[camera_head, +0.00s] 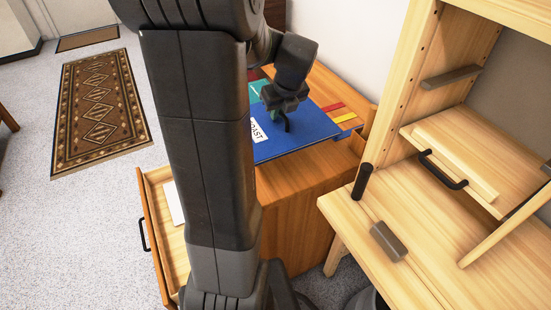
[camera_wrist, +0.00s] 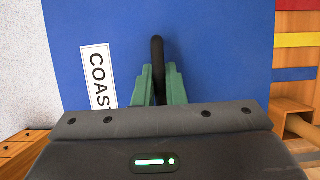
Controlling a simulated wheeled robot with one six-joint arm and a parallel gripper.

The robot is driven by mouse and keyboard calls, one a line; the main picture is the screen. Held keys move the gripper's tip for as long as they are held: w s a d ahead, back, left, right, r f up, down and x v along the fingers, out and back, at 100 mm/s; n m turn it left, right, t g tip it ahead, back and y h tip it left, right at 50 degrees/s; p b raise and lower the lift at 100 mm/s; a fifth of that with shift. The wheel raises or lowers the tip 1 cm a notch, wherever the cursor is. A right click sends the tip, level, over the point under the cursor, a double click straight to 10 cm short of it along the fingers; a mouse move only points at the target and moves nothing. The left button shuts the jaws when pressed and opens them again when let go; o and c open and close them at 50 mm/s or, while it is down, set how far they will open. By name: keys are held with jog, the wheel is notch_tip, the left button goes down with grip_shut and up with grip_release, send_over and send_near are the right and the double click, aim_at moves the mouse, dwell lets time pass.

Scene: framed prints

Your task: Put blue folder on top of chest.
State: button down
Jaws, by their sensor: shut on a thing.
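The blue folder (camera_head: 300,138) is a flat blue panel with a white label reading COAST. It lies roughly level over the wooden chest (camera_head: 290,195); whether it touches the top or is held just above is unclear. My gripper (camera_head: 286,108) is over the folder. In the wrist view the green fingers of my gripper (camera_wrist: 158,84) are shut on a black, handle-like bar that stands out from the folder (camera_wrist: 215,50). My arm hides the folder's left part in the head view.
Red and yellow strips (camera_head: 342,113) lie beside the folder on the right. A drawer (camera_head: 152,235) stands open at the chest's left, with a white item (camera_head: 174,203) inside. A pale wooden desk (camera_head: 400,215) with shelves is at the right. A patterned rug (camera_head: 98,105) lies on the floor.

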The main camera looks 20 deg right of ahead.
aim_at(287, 119)
notch_tip(287, 119, down, 10)
jog(key=b, duration=0.2)
jog(key=shift+f+b, duration=0.2)
jog(key=shift+b, duration=0.1)
jog(key=shift+r, duration=0.1)
jog(key=c, duration=1.5)
grip_release()
jog(key=p+v, duration=0.2)
jog(key=v, duration=1)
jog(key=shift+p, duration=0.4)
